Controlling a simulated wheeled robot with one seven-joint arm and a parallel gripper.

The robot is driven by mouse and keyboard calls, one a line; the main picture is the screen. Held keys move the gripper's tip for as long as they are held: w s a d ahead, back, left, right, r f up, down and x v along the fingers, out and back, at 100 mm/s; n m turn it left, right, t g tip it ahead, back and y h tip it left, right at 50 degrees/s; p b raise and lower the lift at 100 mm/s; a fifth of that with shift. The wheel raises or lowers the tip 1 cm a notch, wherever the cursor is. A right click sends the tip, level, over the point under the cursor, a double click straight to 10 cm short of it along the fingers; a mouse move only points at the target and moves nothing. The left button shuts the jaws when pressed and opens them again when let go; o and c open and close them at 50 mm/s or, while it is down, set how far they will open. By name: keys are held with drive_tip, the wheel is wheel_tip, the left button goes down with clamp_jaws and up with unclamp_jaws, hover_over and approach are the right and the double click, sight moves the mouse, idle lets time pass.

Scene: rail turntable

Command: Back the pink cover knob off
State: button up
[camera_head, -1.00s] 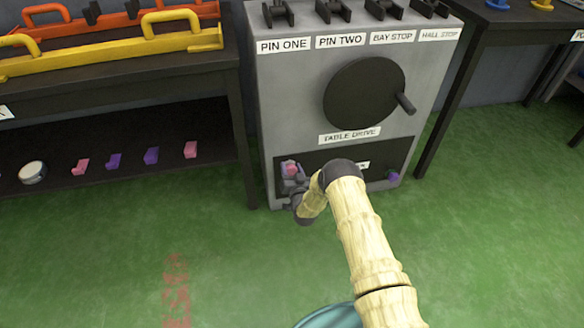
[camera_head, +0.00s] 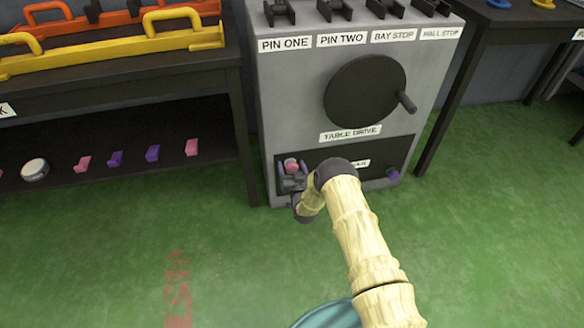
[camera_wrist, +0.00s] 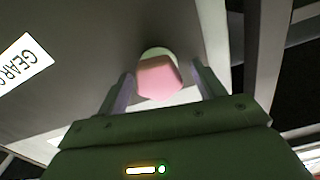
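The pink cover knob (camera_head: 291,165) is on the dark lower panel of the grey cabinet, at the panel's left end. In the wrist view the pink knob (camera_wrist: 158,78) shows a faceted pink end with a pale part behind it. My gripper (camera_head: 292,178) is right at the knob, just below and in front of it. In the wrist view my gripper's fingers (camera_wrist: 162,92) stand apart, one on each side of the knob, with gaps showing. A purple and green knob (camera_head: 393,173) is at the panel's right end.
Above the panel are a round black wheel with a handle (camera_head: 366,92), labelled TABLE DRIVE, and several black levers. A dark shelf (camera_head: 120,180) with small pink and purple pieces stands left. A dark table (camera_head: 462,85) stands right. The green floor in front is clear.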

drive_tip(key=shift+s, duration=0.1)
drive_tip(key=p+v, duration=0.7)
drive_tip(key=v, duration=1)
drive_tip(key=shift+s+r, duration=0.1)
drive_tip(key=shift+r, duration=0.05)
